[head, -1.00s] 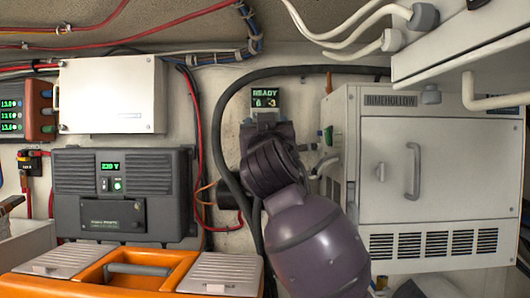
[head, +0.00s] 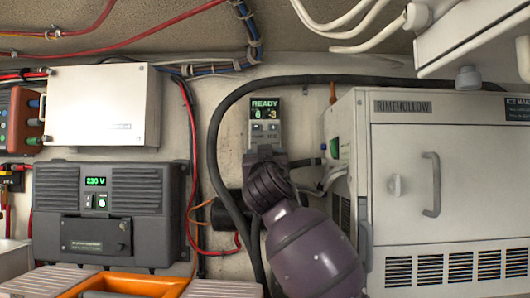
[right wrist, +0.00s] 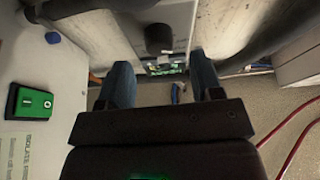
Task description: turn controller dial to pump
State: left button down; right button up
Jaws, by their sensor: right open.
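The controller (head: 265,112) is a narrow grey unit on the back wall. Its green display reads READY with figures under it, and small buttons sit below. In the right wrist view a dark round knob (right wrist: 158,38), apparently the dial, stands out from the grey panel, close to the green-lit display (right wrist: 165,69); its setting is not readable. My right gripper (right wrist: 164,82) is open, its two blue-grey fingers apart with nothing held between them. In the head view my right gripper (head: 266,157) is just below the controller's buttons and hides its lower part. My left gripper is out of view.
The white ice maker (head: 440,180) stands close to the right of the controller. A thick black hose (head: 213,160) arches around it. A dark inverter (head: 108,215), a white box (head: 103,105) and an orange case (head: 125,284) are at left.

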jog(key=shift+x, duration=1.75)
jog(key=shift+c, duration=0.2)
jog(key=c, duration=0.9)
jog(key=shift+a+f+m+h+b, duration=0.15)
jog(key=shift+m+h+b, duration=0.3)
jog(key=shift+m, duration=0.3)
jog(key=shift+d+f+m+h+b, duration=0.15)
jog(key=shift+m+h+b, duration=0.25)
jog(key=shift+m, duration=0.35)
jog(key=shift+a+r+m+g+h+b, duration=0.1)
jog(key=shift+m+g+h+b, duration=0.4)
jog(key=shift+m, duration=1.1)
jog(key=shift+r+m+g+h+b, duration=0.1)
jog(key=shift+m+h+b, duration=0.7)
jog(key=shift+m, duration=0.8)
jog(key=shift+a+r+m+g+h+b, duration=0.1)
jog(key=shift+m+g+h+b, duration=0.3)
jog(key=shift+m+h, duration=0.85)
jog(key=shift+m+y, duration=0.45)
jog(key=shift+y, duration=0.05)
jog(key=shift+d, duration=0.1)
